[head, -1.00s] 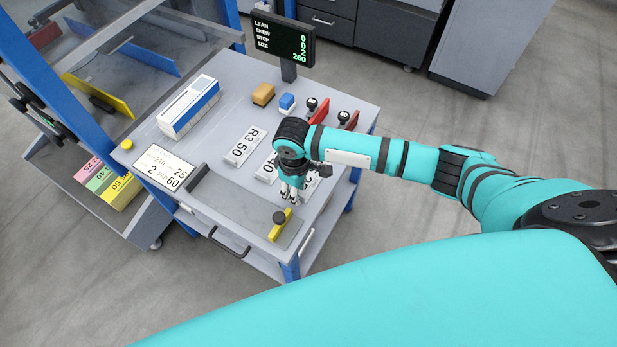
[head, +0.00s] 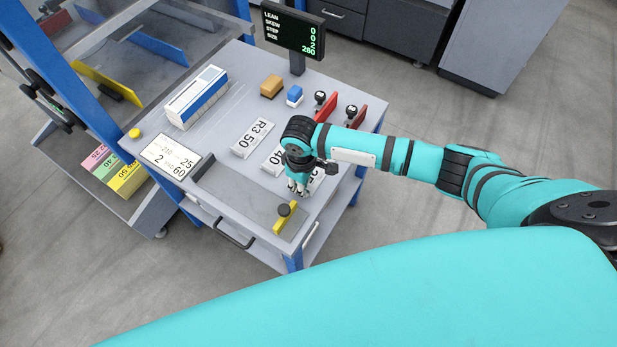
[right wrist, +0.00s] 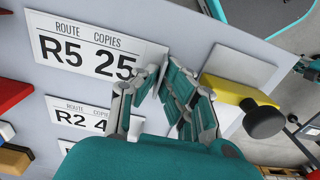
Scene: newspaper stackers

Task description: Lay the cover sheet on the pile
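Flat white route cards lie on the grey cart top (head: 222,120): R3 50 (head: 252,139), a card ending in 40 (head: 273,160), and R5 25 (right wrist: 95,48) with R2 (right wrist: 75,118) in the right wrist view. My right gripper (head: 298,190) points down at the R5 25 card's edge. In the wrist view its fingers (right wrist: 160,85) converge at that edge; whether they pinch it is unclear. A white stack with a blue side (head: 197,97) sits at the cart's back left. I cannot tell whether it is the pile. My left gripper is out of view.
A yellow bar with a black knob (head: 286,213) stands right beside my right gripper. A black display (head: 293,30), orange block (head: 272,84), blue block (head: 294,96) and black-knobbed red pieces (head: 345,110) line the back. Coloured slips (head: 115,170) lie lower left.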

